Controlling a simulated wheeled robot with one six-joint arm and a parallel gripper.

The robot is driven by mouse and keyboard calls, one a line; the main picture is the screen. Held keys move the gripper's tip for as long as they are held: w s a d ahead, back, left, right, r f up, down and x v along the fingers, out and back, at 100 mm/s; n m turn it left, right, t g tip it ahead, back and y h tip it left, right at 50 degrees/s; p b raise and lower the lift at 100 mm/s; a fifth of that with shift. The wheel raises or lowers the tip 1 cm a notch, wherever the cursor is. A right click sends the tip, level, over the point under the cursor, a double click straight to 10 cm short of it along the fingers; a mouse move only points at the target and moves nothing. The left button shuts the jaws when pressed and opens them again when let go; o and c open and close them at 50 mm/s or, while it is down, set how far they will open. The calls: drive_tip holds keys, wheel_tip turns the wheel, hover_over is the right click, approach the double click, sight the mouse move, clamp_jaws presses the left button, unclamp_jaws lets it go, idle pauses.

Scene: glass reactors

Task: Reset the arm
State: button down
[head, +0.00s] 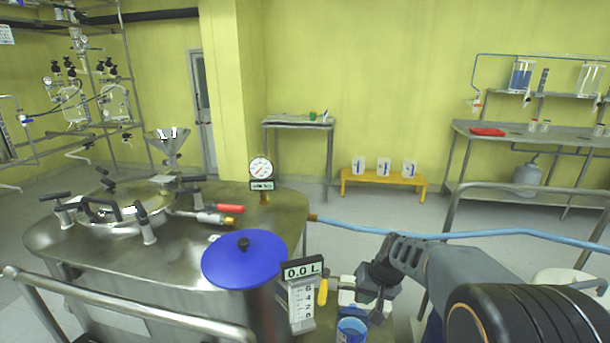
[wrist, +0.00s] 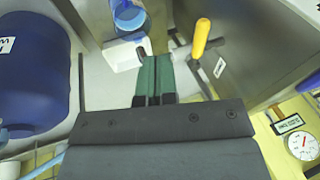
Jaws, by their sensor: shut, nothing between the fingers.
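My arm reaches in from the lower right of the head view. My gripper (wrist: 154,62) shows in the wrist view with its two green fingers pressed together and nothing between them. In the head view the fingers are hard to make out behind the dark wrist. The gripper is above a low area beside the steel reactor (head: 130,250). A blue cup (head: 352,330) stands below it, and this cup also shows just past the fingertips in the wrist view (wrist: 128,14). I cannot tell whether the fingers touch anything.
A yellow handle (wrist: 201,38) lies close right of the fingers. A blue hose (head: 450,236) runs behind the arm. Open floor (head: 380,215) lies beyond.

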drive_tip(key=s+r+h+p, duration=0.1)
drive_tip(key=s+r+p, duration=0.7)
drive_tip(key=r, duration=0.3)
drive_tip(key=s+r+n+t+h+p, duration=0.1)
drive_tip(key=s+r+h+p, duration=0.1)
drive_tip(key=s+r+p, duration=0.5)
wheel_tip(320, 180, up, 4)
drive_tip(key=shift+s+a+r+n+p, duration=0.15)
drive_tip(key=shift+s+n+p, duration=0.2)
drive_tip(key=shift+s, duration=0.75)
